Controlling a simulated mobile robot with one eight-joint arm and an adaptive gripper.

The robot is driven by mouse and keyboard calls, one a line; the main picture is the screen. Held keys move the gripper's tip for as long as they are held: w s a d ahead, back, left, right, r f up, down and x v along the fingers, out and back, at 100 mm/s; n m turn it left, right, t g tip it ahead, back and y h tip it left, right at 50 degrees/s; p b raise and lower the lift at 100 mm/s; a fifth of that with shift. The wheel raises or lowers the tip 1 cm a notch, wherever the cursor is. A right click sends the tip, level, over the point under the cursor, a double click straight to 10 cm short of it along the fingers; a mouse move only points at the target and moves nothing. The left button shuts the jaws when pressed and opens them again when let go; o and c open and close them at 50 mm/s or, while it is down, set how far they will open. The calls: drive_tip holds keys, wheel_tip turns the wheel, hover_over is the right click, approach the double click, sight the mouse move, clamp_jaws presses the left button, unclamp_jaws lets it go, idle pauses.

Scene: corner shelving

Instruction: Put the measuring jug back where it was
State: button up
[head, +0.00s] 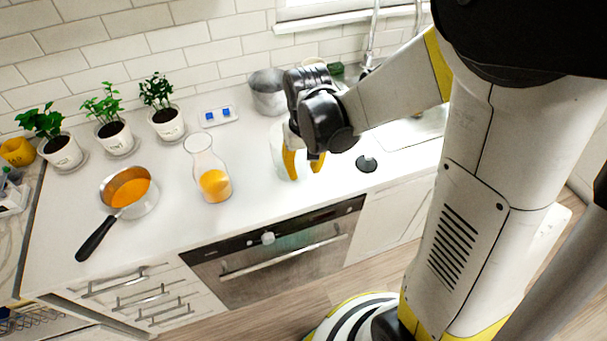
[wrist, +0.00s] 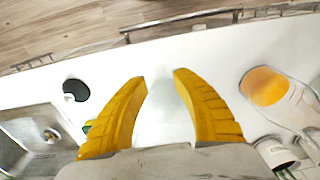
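A clear, nearly invisible glass vessel, which looks like the measuring jug (head: 280,165), stands at my gripper (head: 304,165) over the white counter. Its outline is faint, and I cannot make out a handle or markings. In the wrist view, the yellow fingers of my gripper (wrist: 160,80) are apart, with a faint clear shape between them. I cannot tell whether the fingers press on the glass or whether its base touches the counter. The wrist of my arm hides part of the area behind it.
A glass carafe with orange liquid (head: 215,185) stands left of my gripper. Farther left is a saucepan (head: 146,203) with orange contents. A metal pot (head: 268,100) stands behind. A black disc (head: 366,164) and the sink (head: 405,132) lie right. The front counter strip is clear.

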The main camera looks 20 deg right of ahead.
drive_tip(key=s+r+t+p, duration=0.1)
drive_tip(key=s+r+t, duration=0.5)
drive_tip(key=s+r, duration=0.4)
drive_tip(key=shift+s+d+r+t, duration=0.15)
drive_tip(key=shift+d+r+t, duration=0.15)
drive_tip(key=shift+r, duration=2.85)
wheel_tip(320, 180, down, 8)
drive_tip(key=b, duration=0.7)
drive_tip(key=shift+r, duration=0.1)
